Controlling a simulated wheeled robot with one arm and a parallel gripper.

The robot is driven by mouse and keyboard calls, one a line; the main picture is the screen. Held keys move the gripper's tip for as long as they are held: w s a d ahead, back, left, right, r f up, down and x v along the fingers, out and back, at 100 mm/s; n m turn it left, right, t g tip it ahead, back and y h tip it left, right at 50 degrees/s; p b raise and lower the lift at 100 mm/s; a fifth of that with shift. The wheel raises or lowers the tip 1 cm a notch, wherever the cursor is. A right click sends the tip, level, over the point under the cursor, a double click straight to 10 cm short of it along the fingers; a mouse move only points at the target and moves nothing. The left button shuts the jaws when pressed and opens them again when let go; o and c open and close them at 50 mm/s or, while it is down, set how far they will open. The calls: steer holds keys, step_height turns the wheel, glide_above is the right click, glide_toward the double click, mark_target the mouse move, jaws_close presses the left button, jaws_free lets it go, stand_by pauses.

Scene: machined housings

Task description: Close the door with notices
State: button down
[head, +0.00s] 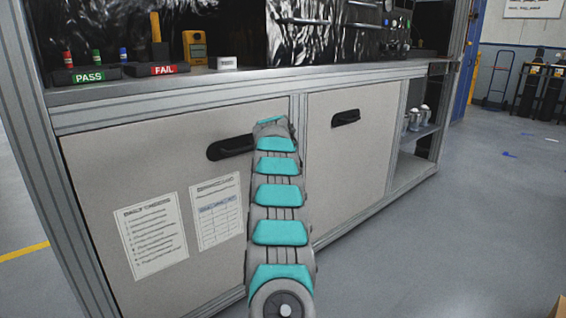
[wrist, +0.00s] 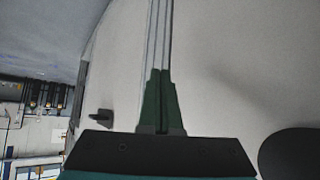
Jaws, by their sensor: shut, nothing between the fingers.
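The door with notices (head: 100,165) is the left grey panel of the cabinet, with two printed sheets (head: 151,235) on it. It looks flush or nearly flush with the frame; I cannot tell if a small gap remains. Its black handle (head: 231,147) sits near the top right corner, partly behind my arm. My gripper is hidden by my arm in the head view. In the wrist view my gripper (wrist: 160,72) is shut and empty, its green fingers over the metal strip (wrist: 160,25) beside the pale panel (wrist: 240,60). I cannot tell whether the fingertips touch.
The right door (head: 345,175) looks closed, with its own black handle (head: 345,118). Open shelves (head: 412,150) stand right of it. The counter above carries a PASS rack (head: 88,76) and a FAIL rack (head: 163,70).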

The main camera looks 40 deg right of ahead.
steer(key=s+r, duration=0.5)
steer(key=s, duration=0.2)
steer(key=shift+a+r+b, duration=0.15)
steer(key=shift+a+b, duration=0.05)
steer(key=shift+b, duration=0.2)
steer(key=a+f+n+y, duration=0.2)
steer(key=a+n+y, duration=0.3)
steer(key=a, duration=2.4)
steer(key=s+a+f+n+g+y, duration=0.1)
steer(key=s+a+f, duration=0.1)
steer(key=s+a, duration=0.45)
steer(key=s+a+f+n+g+y, duration=0.15)
steer(key=s+a, duration=0.25)
steer(key=a, duration=0.5)
steer(key=s+a+f+n+g, duration=0.1)
steer(key=s+a+f, duration=0.2)
steer(key=s, duration=0.7)
steer(key=s+a+f+n+g, duration=0.1)
steer(key=s+a+f+g, duration=0.1)
steer(key=s+a, duration=0.5)
steer(key=s+a+f+n+g, duration=0.1)
steer(key=s+a+f, duration=0.3)
steer(key=s, duration=1)
steer(key=shift+s+a+f+n+y, duration=0.25)
steer(key=shift+a+f+n+y, duration=0.1)
steer(key=shift+a+n, duration=0.3)
